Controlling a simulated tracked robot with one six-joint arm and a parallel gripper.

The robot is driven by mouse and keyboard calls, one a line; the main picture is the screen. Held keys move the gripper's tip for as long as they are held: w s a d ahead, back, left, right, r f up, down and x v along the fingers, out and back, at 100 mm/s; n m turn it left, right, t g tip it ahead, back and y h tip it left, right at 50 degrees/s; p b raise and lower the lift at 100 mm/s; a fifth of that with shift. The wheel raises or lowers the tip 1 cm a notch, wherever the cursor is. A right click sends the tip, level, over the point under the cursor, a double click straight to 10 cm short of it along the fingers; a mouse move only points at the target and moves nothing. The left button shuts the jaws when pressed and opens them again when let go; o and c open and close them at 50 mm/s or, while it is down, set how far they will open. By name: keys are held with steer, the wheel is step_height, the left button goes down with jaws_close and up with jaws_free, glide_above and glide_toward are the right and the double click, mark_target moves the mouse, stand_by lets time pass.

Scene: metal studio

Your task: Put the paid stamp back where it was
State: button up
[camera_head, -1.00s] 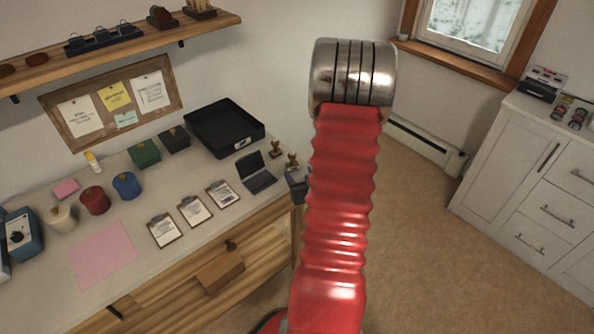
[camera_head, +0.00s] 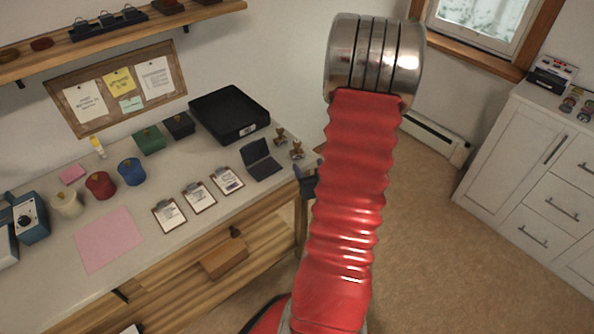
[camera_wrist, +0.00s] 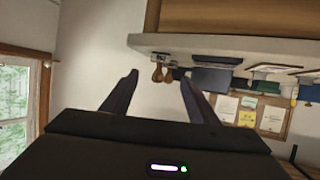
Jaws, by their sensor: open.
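Two wooden-handled stamps, a far one (camera_head: 281,134) and a near one (camera_head: 296,150), stand at the right end of the desk. I cannot read which is the paid stamp. Both handles also show in the wrist view (camera_wrist: 162,73), where the picture is upside down. My gripper (camera_wrist: 159,79) is open and empty; its two dark fingers frame the stamps in the wrist view, with the stamps beyond the tips. In the head view, part of my gripper (camera_head: 308,180) shows beside the desk's right end, mostly hidden by my red arm.
A dark stamp pad case (camera_head: 261,166) lies open left of the stamps, with a black tray (camera_head: 229,113) behind it. Several clipboards (camera_head: 198,197) lie along the front. A wall shelf (camera_head: 120,38) holds more items. A white cabinet (camera_head: 520,180) stands right; floor between is clear.

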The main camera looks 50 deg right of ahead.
steer(key=w+a+r+n+g+y, duration=0.1)
steer(key=w+a+r+n+y, duration=0.1)
steer(key=w+a+r, duration=0.45)
steer(key=w+a+r+n+g+y, duration=0.1)
steer(key=w+a+r+n+g, duration=0.15)
steer(key=a+r, duration=0.75)
steer(key=s+a+r+y, duration=0.1)
steer(key=s+a, duration=0.3)
steer(key=a, duration=0.4)
steer(key=s+a+r+n+g+y, duration=0.1)
steer(key=s+a+r+y, duration=0.1)
steer(key=a, duration=0.7)
steer(key=s+a+r+n+g+y, duration=0.1)
steer(key=s+a+r, duration=0.2)
steer(key=s+a, duration=0.4)
steer(key=shift+a+r+y, duration=0.25)
steer(key=shift+a+y, duration=0.05)
steer(key=shift+a, duration=0.4)
steer(key=shift+n, duration=0.25)
